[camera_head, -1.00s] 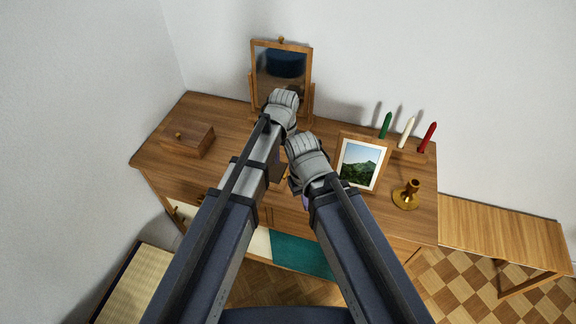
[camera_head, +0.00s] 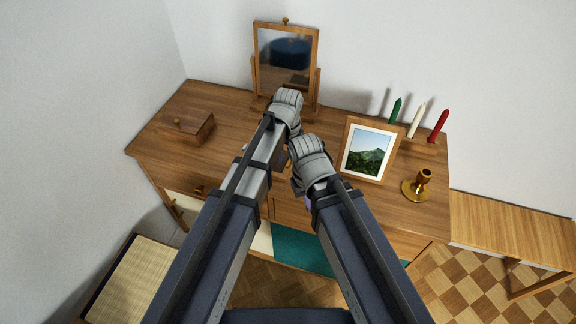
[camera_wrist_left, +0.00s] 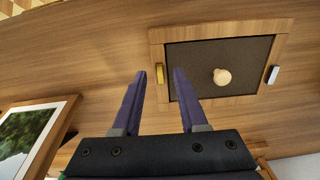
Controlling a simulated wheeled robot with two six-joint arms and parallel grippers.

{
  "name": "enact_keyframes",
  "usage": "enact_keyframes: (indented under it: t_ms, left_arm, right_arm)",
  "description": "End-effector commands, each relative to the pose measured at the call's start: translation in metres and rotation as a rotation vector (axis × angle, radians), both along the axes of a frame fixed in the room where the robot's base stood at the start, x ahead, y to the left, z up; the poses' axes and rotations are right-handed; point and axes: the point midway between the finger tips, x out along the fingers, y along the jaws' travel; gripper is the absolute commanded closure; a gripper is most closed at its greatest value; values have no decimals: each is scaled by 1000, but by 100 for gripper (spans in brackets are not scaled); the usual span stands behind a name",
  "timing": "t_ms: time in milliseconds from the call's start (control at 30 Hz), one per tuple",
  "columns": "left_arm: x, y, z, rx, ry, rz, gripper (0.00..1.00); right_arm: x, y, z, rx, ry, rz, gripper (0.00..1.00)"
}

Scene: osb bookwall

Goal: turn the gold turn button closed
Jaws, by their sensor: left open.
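The gold turn button (camera_wrist_left: 159,74) is a small upright bar in the left wrist view. It sits on the left side of a wooden frame around a dark panel (camera_wrist_left: 190,60) with a round pale knob (camera_wrist_left: 222,77). A silver turn button (camera_wrist_left: 272,75) is on the frame's right side. My left gripper (camera_wrist_left: 160,72) is open, its two purple fingers pointing at the gold button, which appears between the tips; contact cannot be told. In the head view, the left hand is over the dresser and its fingers are hidden.
On the dresser (camera_head: 230,107) are a wooden box (camera_head: 185,128), a mirror (camera_head: 286,60), a picture frame (camera_head: 368,150), a brass candlestick (camera_head: 417,186) and green, white and red candles (camera_head: 439,127). The dresser top between box and mirror is clear.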

Motion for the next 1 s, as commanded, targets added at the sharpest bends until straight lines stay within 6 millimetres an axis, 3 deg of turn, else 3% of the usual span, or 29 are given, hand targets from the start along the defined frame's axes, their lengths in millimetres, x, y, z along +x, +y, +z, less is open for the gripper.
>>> enact_keyframes:
  t_ms: [67, 367, 733, 1000]
  left_arm:
    - [0, 0, -8, 0, 0, 0, 57]
    - [0, 0, -8, 0, 0, 0, 57]
    - [0, 0, -8, 0, 0, 0, 98]
    - [0, 0, -8, 0, 0, 0, 100]
  right_arm:
    - [0, 0, -8, 0, 0, 0, 100]
    - [0, 0, -8, 0, 0, 0, 100]
    - [0, 0, -8, 0, 0, 0, 100]
    - [0, 0, -8, 0, 0, 0, 100]
